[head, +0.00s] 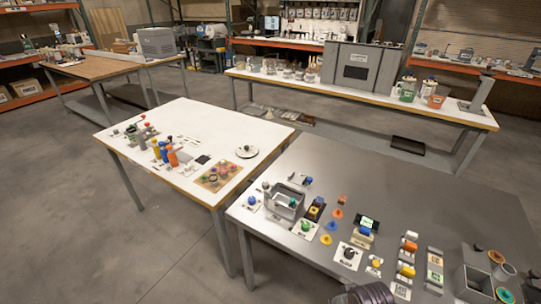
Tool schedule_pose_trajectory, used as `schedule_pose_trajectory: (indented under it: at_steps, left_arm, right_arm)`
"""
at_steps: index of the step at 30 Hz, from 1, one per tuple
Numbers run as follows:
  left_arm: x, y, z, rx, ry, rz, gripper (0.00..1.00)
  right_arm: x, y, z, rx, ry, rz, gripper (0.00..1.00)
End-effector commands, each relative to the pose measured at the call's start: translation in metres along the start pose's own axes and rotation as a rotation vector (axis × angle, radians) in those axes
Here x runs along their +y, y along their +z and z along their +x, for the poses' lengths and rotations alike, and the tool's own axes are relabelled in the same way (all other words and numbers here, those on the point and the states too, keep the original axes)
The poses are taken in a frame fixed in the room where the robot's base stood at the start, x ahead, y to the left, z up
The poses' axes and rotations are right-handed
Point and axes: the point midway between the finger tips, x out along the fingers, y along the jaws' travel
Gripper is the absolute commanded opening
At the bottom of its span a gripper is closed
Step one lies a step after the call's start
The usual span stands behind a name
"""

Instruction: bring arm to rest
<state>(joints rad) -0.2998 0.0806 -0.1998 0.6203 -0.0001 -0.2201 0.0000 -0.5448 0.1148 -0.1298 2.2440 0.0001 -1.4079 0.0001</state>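No gripper fingers show in the head view. A dark, rounded, ribbed part (365,294) at the bottom edge may be part of my arm; it is cut off by the frame, and I cannot tell which arm it belongs to. No held object is visible. Blue, yellow and orange bottles (172,157) stand on the white table (227,129).
A grey table (437,205) at the front right carries a grey open bin (285,201), coloured knobs, small fixtures and a dark box (473,283). Its back middle is clear. A long bench (285,82) with a grey cabinet (357,73) stands behind. Open floor (75,215) lies left.

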Motion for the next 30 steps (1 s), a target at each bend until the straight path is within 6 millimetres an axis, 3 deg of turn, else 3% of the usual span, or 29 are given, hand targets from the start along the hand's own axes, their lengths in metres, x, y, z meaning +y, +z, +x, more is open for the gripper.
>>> schedule_pose_trajectory:
  at_steps: [3, 14, 30]
  left_arm:
    - [0.000, 0.000, 0.000, 0.000, 0.000, 0.000, 0.48]
    - [0.000, 0.000, 0.000, 0.000, 0.000, 0.000, 0.48]
    - [0.000, 0.000, 0.000, 0.000, 0.000, 0.000, 0.48]
  right_arm:
    - [-0.001, 0.008, 0.033, -0.014, -0.002, -0.002, 0.40]
    - [-0.006, 0.041, 0.123, -0.044, -0.007, -0.007, 0.40]
    - [-0.011, 0.122, 0.236, -0.090, -0.013, -0.016, 0.40]
